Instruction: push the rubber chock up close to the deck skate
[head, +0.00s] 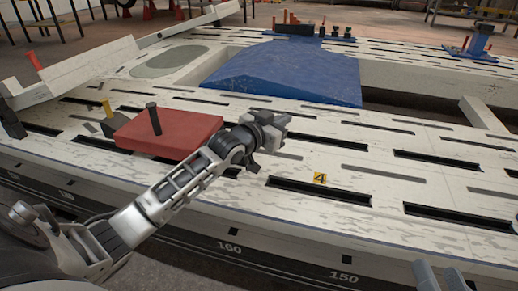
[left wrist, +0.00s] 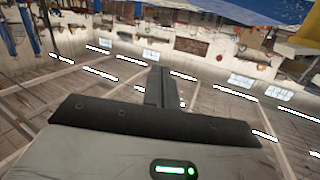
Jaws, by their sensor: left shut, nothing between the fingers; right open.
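A red slab with a black upright peg (head: 168,138), which I take to be the deck skate, lies on the pale slotted bench deck (head: 400,180). Left of it, partly hidden behind it, is a small dark block with a yellow peg (head: 112,122), possibly the rubber chock. My left gripper (head: 284,137) is just right of the red slab, low over the deck; I cannot tell if it touches the deck. It is shut and empty, and its closed fingers show in the left wrist view (left wrist: 158,86). My right gripper (head: 440,277) is open at the bottom right edge.
A blue ramp (head: 285,75) rises behind the slab. A pale beam with a red peg (head: 72,72) stands at the left.

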